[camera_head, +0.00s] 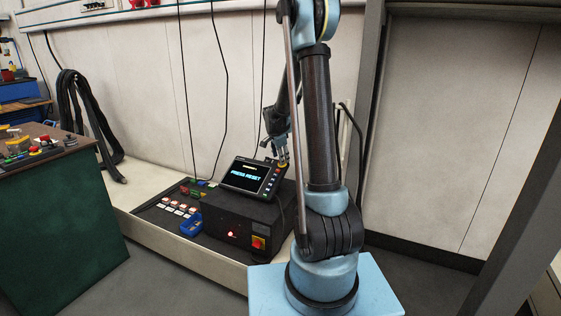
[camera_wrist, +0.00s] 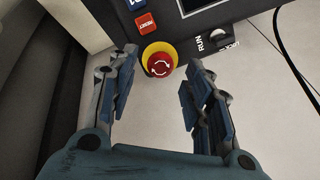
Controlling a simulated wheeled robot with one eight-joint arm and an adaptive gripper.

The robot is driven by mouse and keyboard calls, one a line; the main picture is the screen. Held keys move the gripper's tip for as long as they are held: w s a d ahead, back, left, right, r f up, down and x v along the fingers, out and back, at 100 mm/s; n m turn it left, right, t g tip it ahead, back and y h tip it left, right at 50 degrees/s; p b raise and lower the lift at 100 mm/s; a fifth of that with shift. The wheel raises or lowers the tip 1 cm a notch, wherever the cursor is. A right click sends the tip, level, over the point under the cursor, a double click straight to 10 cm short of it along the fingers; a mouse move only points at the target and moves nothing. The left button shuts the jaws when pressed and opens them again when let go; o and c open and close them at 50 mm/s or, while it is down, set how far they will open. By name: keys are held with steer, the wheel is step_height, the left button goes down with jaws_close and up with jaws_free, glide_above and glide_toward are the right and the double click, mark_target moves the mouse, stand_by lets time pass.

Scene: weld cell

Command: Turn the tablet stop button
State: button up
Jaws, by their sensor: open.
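The tablet (camera_head: 247,176) stands tilted on a dark control box, and its screen reads "PRESS RESET". Its stop button (camera_wrist: 159,64) is a red mushroom knob with white arrows on a yellow ring, seen in the wrist view. In the head view the button is small, at the tablet's upper right, near my fingers. My gripper (camera_wrist: 155,85) is open, one finger on either side of the button in the picture. The fingertips appear close to the button, the left one nearer; I cannot tell whether they touch it. Nothing is held between the fingers.
Beside the stop button are a red reset button (camera_wrist: 146,23) and a black RUN switch (camera_wrist: 219,39). A green bench (camera_head: 62,225) stands at left. Cables hang behind the tablet.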

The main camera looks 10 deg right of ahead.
steer(key=v, duration=0.9)
steer(key=shift+s, duration=0.15)
steer(key=shift+a+r, duration=0.1)
steer(key=s+d+r+n, duration=0.2)
steer(key=s+n, duration=0.1)
steer(key=s, duration=0.8)
steer(key=s+d+r+n, duration=0.2)
steer(key=s+n, duration=0.2)
steer(key=s, duration=0.8)
steer(key=s+f+n+g+y, duration=0.1)
steer(key=s+f+n, duration=0.2)
steer(key=s, duration=0.7)
steer(key=s+f+n+y, duration=0.1)
steer(key=s+f+n, duration=0.3)
steer(key=s, duration=0.6)
steer(key=shift+s+f+g, duration=0.25)
steer(key=shift+f+g, duration=0.15)
steer(key=shift+f, duration=0.2)
